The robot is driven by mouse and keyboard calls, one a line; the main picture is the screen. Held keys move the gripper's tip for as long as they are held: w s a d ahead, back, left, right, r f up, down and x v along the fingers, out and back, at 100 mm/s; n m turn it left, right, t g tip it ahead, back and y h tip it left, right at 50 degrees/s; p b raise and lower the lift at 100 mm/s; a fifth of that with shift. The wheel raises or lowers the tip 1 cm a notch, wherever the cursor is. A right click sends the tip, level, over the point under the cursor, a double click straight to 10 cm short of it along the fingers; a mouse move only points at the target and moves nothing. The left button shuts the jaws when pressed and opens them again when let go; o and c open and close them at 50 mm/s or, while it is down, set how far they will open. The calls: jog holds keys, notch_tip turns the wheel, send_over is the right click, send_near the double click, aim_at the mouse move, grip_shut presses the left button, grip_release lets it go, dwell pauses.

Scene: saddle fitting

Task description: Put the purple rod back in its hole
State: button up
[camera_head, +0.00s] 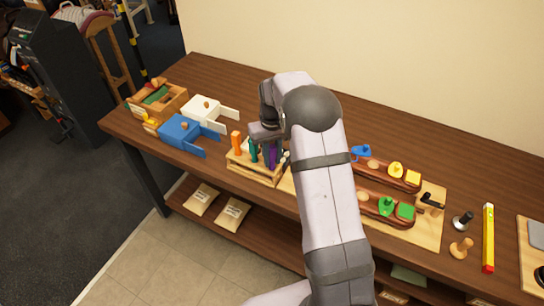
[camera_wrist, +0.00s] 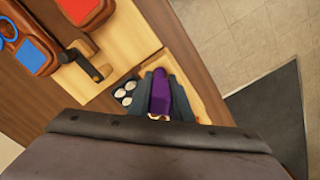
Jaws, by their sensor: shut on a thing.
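The purple rod (camera_head: 273,157) is between the jaws of my gripper (camera_head: 268,141), at the right part of the wooden rack (camera_head: 248,170). In the wrist view the purple rod (camera_wrist: 161,92) shows between the two grey fingers of my gripper (camera_wrist: 162,86), which are shut on it. An orange rod (camera_head: 236,143) and a teal rod (camera_head: 253,149) stand upright in the rack to its left. The purple rod looks about upright in the head view. Its lower end and its hole are hidden, so I cannot tell whether it is in the hole or above it.
Blue (camera_head: 182,132) and white (camera_head: 203,110) boxes stand left of the rack. A wooden board (camera_head: 428,235) with brown trays, a black peg (camera_head: 462,220), a wooden peg (camera_head: 461,248) and a yellow level (camera_head: 488,238) lie to the right. My arm hides the middle of the bench.

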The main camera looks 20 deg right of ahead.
aim_at(272, 147)
jog(key=o, duration=0.9)
jog(key=shift+o, duration=0.2)
jog(key=shift+r+b, duration=1.25)
jog(key=shift+r, duration=2.45)
